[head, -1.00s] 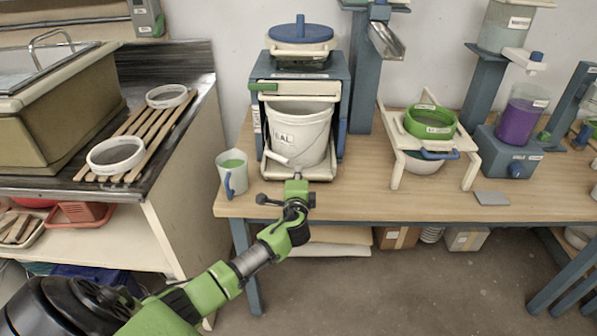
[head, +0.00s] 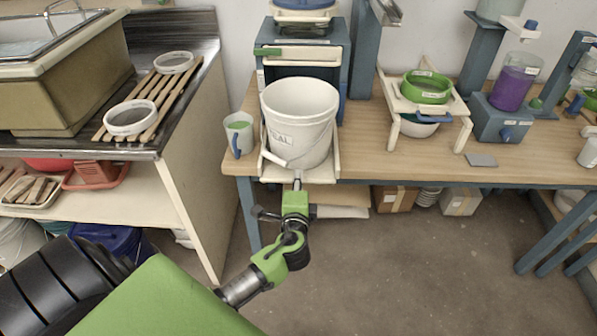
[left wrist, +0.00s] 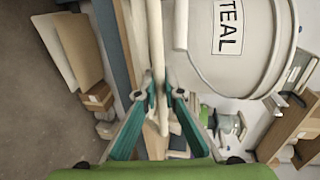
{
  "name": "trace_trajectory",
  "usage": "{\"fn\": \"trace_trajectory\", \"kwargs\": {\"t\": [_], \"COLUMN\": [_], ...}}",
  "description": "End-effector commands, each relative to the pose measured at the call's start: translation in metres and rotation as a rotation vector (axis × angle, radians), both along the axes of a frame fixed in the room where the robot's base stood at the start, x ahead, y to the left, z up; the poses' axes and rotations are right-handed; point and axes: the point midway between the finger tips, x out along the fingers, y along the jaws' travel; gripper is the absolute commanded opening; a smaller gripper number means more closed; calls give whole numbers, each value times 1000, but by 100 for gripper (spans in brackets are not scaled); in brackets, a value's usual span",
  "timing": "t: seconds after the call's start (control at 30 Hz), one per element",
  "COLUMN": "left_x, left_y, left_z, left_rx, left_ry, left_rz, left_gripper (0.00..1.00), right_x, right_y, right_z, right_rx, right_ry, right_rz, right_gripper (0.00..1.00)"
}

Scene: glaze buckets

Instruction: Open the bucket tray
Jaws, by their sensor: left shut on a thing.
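The cream bucket tray (head: 326,173) juts out of the blue stand (head: 306,62) past the table's front edge. A white bucket (head: 310,118) with a wire handle sits on it. Its label reads TEAL in the left wrist view (left wrist: 229,27). My left gripper (head: 298,182) is at the middle of the tray's front. In the left wrist view its green fingers (left wrist: 163,92) are closed on the tray's pale front bar (left wrist: 156,40). The rear of the tray is hidden behind the bucket. My right gripper is not in view.
A mug of green liquid (head: 239,132) stands just left of the tray. A cream stand with a green sieve (head: 426,88) and a purple container (head: 512,88) are to the right. Floor in front of the table (head: 400,270) is clear. Boxes (head: 397,198) sit below.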

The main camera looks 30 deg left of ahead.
Motion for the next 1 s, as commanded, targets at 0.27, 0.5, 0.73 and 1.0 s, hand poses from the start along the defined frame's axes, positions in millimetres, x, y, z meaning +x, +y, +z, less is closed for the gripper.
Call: {"fn": "trace_trajectory", "kwargs": {"t": [0.27, 0.5, 0.73, 1.0], "left_x": [-2, -2, -2, -17], "left_y": [-1, -1, -1, -11], "left_z": [0, 0, 0, 2], "left_rx": [1, 1, 1, -3], "left_ry": [1, 1, 1, 2], "left_rz": [1, 1, 0, -1], "left_gripper": [0, 26, 26, 26], "right_x": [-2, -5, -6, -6], "right_y": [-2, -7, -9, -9], "right_z": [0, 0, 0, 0], "right_rx": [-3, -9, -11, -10], "right_ry": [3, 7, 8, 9], "right_rz": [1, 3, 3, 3], "right_gripper": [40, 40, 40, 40]}}
